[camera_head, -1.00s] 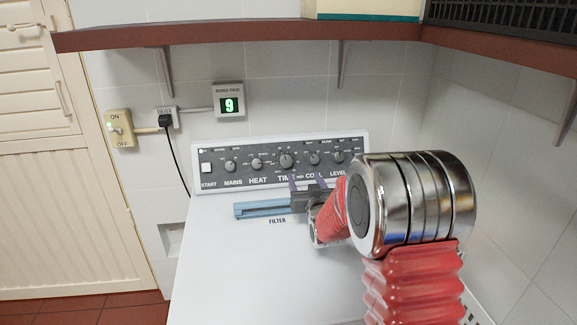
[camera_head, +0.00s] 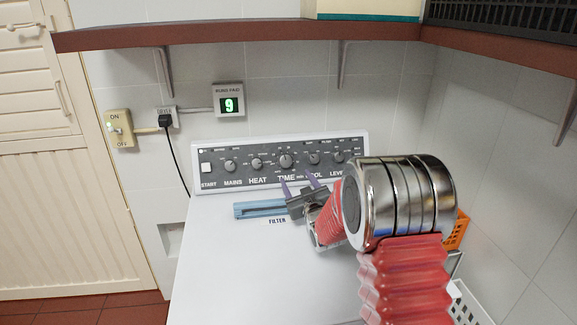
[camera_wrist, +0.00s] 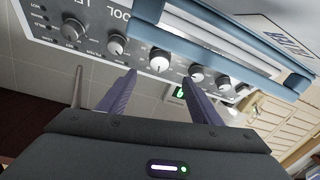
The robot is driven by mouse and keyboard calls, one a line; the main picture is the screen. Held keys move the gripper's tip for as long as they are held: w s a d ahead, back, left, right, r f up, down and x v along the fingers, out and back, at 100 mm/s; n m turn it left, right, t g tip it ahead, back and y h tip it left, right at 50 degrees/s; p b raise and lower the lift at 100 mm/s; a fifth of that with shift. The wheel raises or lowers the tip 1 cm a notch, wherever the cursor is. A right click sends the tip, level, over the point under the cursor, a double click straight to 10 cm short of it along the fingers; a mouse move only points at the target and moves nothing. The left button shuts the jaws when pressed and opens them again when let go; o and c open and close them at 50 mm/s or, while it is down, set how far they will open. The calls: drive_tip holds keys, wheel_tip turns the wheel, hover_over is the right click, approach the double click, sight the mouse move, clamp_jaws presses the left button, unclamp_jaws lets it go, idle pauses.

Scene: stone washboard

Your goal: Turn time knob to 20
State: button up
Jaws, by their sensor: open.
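The time knob (camera_head: 286,161) is a dark round dial with a light pointer, in the middle of the panel row above the word TIME. Its setting is too small to read. My gripper (camera_head: 298,182) is open, with two purple fingers just below the panel, pointing up toward it. In the wrist view, my gripper (camera_wrist: 158,76) has its fingertips apart, and the time knob (camera_wrist: 160,60) shows beyond and between them. I see no contact with the knob.
The heat knob (camera_head: 256,163) and cool knob (camera_head: 314,158) flank the time knob closely. A blue filter handle (camera_head: 260,209) lies on the white machine top (camera_head: 260,270) below the panel. An orange basket (camera_head: 458,230) stands at right. A brown shelf (camera_head: 250,33) overhangs the panel.

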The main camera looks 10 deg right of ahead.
sight(287, 162)
drive_tip(key=shift+w+a, duration=0.2)
drive_tip(key=shift+w, duration=1.65)
drive_tip(key=shift+w+a, duration=0.2)
drive_tip(key=shift+w, duration=1.6)
drive_tip(key=shift+w+a, duration=0.2)
drive_tip(key=shift+w, duration=1.65)
drive_tip(key=shift+c, duration=0.2)
drive_tip(key=c, duration=1)
